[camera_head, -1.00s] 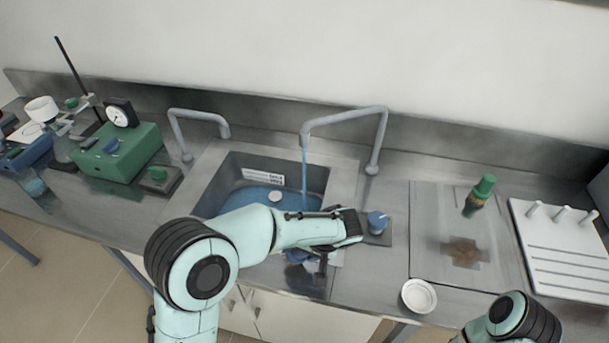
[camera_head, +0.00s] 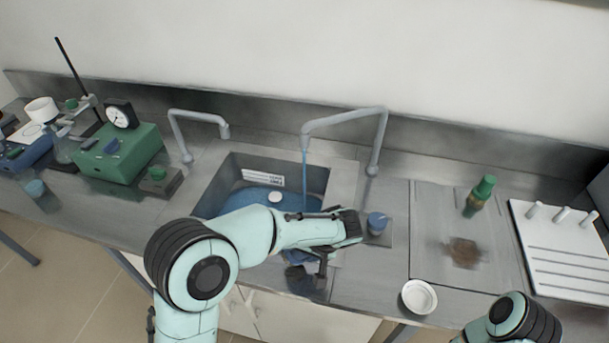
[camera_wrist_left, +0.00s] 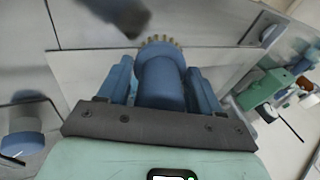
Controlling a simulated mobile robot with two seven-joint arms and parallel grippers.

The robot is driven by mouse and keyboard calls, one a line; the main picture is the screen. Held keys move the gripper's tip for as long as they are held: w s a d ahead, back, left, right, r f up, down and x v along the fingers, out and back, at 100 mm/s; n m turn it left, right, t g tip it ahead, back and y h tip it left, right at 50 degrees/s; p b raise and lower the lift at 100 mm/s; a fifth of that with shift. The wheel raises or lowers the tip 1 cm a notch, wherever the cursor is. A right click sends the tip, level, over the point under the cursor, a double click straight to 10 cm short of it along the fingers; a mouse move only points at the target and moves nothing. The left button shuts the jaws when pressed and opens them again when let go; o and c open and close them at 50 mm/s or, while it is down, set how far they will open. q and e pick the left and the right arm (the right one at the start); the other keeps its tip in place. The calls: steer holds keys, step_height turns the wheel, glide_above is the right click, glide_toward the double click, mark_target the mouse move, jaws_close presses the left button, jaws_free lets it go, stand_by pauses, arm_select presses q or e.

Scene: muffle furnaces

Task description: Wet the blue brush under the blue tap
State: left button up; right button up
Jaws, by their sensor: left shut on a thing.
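The right-hand tap (camera_head: 345,115) has blue water (camera_head: 305,170) running from its spout into the sink (camera_head: 212,190). Its blue knob (camera_head: 377,222) stands on the counter right of the sink. My left gripper (camera_head: 303,265) is low at the front right of the sink, partly hidden by my arm. In the left wrist view, it is shut on the blue brush (camera_wrist_left: 160,82), whose pale bristles (camera_wrist_left: 160,43) point away from the gripper. The lower end of the stream is hidden behind my arm, and I cannot tell whether it touches the bristles. My right gripper is out of view.
A second tap (camera_head: 198,115) stands at the sink's left, near a green box with a dial (camera_head: 125,150). On the right are a green-capped bottle (camera_head: 479,193), a brown stain, a small white dish (camera_head: 419,296) and a white rack (camera_head: 565,250).

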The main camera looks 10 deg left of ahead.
arm_select(q)
steer(key=s+d+r, duration=0.3)
steer(key=d+r, duration=0.1)
stand_by(0.6)
steer(key=shift+s, duration=0.1)
stand_by(0.8)
